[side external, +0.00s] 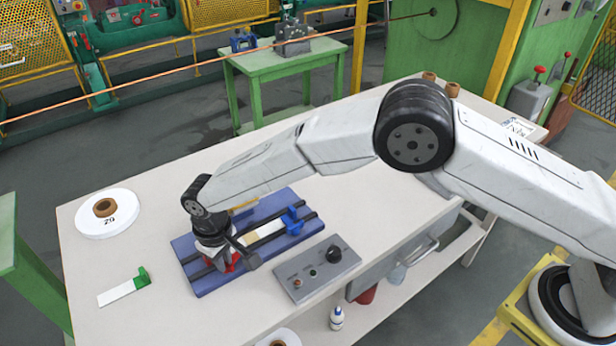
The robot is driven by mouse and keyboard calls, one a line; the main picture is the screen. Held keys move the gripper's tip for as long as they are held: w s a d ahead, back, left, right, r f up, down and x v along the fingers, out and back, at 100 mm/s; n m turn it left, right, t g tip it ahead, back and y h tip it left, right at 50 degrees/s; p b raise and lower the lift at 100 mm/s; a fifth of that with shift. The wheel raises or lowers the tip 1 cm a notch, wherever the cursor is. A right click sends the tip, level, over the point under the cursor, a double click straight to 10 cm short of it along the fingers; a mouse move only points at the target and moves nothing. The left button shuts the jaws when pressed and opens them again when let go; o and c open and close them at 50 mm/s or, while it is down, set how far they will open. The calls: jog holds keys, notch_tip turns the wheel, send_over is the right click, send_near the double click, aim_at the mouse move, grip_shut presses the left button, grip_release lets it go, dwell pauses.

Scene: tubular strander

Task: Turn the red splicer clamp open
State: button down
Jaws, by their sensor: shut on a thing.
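The red splicer clamp (234,262) sits at the left part of the blue splicer base (205,286) on the white table. My gripper (228,262) is directly over it, pointing down, and is shut on the red clamp. The wrist and gripper body hide most of the clamp, so its turn angle cannot be told. A blue clamp (292,221) stands at the right part of the same base. Dark rails run along the base, with a pale strip (262,238) between them.
A grey control box (317,268) with knobs lies close to the right of the base. A white disc (107,222) with a brown core and a green-ended strip (125,290) lie to the left. Free table remains behind the base. Brown spools (452,90) stand far back.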

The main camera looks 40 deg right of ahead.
jog(key=m, duration=0.4)
jog(key=shift+m, duration=0.4)
jog(key=c, duration=0.7)
grip_release()
jog(key=shift+r, duration=0.15)
jog(key=shift+r, duration=3.8)
jog(key=shift+w, duration=0.1)
